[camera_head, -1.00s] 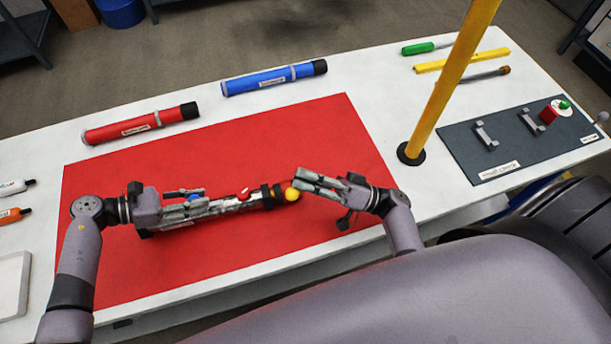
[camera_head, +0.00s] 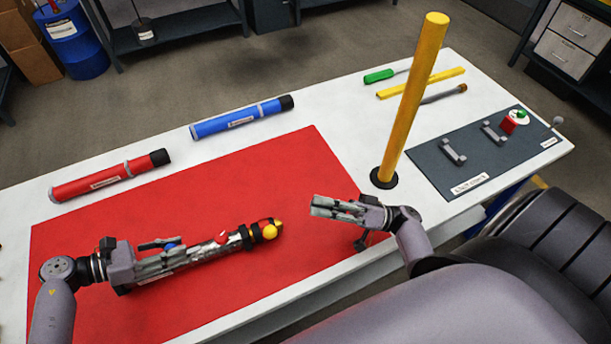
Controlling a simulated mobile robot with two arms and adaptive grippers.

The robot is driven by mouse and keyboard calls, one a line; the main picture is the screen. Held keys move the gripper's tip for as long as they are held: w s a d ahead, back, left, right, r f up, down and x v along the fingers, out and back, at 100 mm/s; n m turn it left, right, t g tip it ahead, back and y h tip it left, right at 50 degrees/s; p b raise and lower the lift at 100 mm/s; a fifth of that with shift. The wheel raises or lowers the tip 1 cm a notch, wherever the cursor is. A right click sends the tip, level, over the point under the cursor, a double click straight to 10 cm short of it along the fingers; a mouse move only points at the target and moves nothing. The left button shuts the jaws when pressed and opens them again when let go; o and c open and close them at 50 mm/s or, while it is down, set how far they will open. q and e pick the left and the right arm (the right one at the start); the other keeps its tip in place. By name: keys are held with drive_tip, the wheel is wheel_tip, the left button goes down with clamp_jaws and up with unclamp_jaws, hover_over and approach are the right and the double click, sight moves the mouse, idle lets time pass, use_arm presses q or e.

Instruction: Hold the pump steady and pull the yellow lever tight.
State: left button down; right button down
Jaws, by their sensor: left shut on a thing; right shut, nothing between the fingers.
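The pump (camera_head: 210,252) is a silvery tube lying on the red mat (camera_head: 290,165), with a blue knob, a red part and a black right end. The yellow lever (camera_head: 271,231) shows as a yellow knob at that right end. My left gripper (camera_head: 165,258) is shut on the pump's left part and hides some of it. My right gripper (camera_head: 318,206) is shut and empty above the mat, to the right of the yellow lever and apart from it.
A red tube (camera_head: 108,178) and a blue tube (camera_head: 242,118) lie behind the mat. A yellow post (camera_head: 408,105) stands upright close to my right gripper. A dark panel (camera_head: 430,172) with brackets lies right of it. The mat's front right is clear.

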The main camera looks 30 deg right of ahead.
idle(0.3)
use_arm(q)
drive_tip(key=c, duration=1.2)
unclamp_jaws()
drive_tip(key=shift+c, duration=0.2)
drive_tip(key=v, duration=1.2)
drive_tip(key=shift+d, duration=0.1)
